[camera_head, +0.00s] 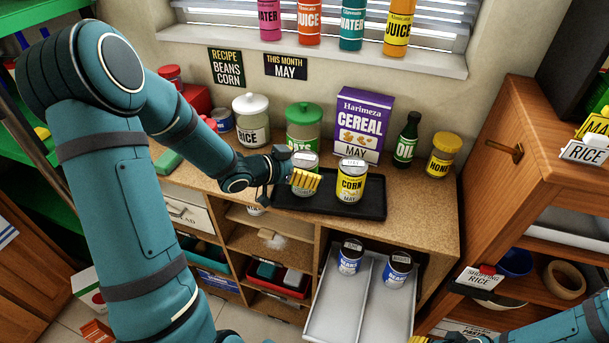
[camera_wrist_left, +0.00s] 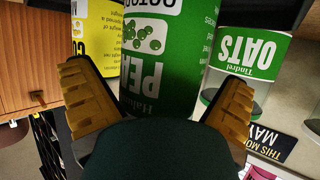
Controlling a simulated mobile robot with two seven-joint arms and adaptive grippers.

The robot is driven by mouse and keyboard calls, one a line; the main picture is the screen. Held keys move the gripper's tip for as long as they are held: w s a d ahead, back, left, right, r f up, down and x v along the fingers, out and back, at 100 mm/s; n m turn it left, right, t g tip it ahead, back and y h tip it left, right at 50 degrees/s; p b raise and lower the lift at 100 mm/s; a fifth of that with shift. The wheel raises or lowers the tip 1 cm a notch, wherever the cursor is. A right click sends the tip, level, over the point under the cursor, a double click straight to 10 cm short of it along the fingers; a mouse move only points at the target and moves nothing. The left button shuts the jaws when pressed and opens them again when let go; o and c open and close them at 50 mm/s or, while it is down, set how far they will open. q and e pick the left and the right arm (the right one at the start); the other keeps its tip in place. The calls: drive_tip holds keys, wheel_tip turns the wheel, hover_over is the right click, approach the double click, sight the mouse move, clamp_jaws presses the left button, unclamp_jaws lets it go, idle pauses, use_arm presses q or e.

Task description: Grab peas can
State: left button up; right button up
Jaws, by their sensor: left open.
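The green peas can (camera_head: 305,158) stands upright on the black tray (camera_head: 330,209) on the counter, left of the yellow corn can (camera_head: 351,182). My left gripper (camera_head: 305,181) is open in front of the peas can and partly hides it. In the left wrist view the peas can (camera_wrist_left: 166,60) shows upside down between the two spread yellow fingers (camera_wrist_left: 160,102); I cannot tell whether they touch it.
The oats jar (camera_head: 303,125), rice jar (camera_head: 251,122), cereal box (camera_head: 361,122), oil bottle (camera_head: 407,140) and honey jar (camera_head: 442,155) stand around the tray. Below, an open drawer (camera_head: 332,298) holds two blue cans (camera_head: 350,258).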

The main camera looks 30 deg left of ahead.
use_arm(q)
drive_tip(key=shift+c, duration=0.3)
drive_tip(key=c, duration=1.2)
drive_tip(key=shift+r, duration=0.1)
